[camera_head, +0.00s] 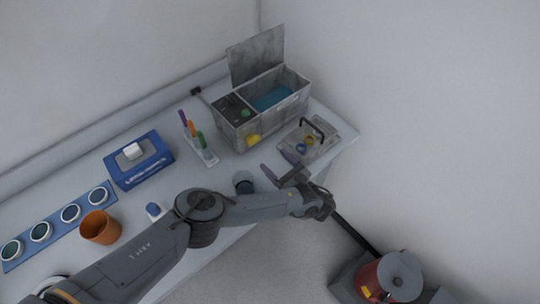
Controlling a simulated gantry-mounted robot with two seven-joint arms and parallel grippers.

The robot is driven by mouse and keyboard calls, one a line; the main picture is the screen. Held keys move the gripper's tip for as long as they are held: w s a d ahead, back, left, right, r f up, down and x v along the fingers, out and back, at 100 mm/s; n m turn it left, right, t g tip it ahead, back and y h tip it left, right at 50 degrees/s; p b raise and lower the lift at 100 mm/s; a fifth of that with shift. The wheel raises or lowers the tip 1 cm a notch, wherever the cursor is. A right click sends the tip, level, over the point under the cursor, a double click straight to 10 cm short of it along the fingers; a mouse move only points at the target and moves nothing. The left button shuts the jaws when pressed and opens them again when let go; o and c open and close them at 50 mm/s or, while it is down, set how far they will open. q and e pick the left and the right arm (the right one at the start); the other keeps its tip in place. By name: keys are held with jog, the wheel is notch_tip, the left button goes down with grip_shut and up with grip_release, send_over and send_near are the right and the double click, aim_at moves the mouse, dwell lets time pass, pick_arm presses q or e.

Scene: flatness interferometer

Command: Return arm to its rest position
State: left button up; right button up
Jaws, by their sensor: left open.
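My left arm (145,245) reaches in from the lower left across the front of the bench (225,180). My left gripper (281,174) is at the bench's front edge, near its right end. Its fingers are apart with nothing seen between them. It is just in front of and to the left of a clear tray (323,148) with a black handle; I cannot tell whether they touch. A dark round cup (243,182) is partly hidden behind my forearm. My right gripper does not show.
A grey bath with its lid up (240,128) stands at the back right. A pen rack (203,153), a blue box (130,176), an orange cup (99,229) and a blue strip of round discs (56,228) stand further left. A red canister (377,283) is at lower right. Open floor (270,265) lies in front.

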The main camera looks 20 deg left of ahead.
pick_arm(q)
jog(key=shift+s+d, duration=0.15)
jog(key=shift+d, duration=0.05)
dwell(0.3)
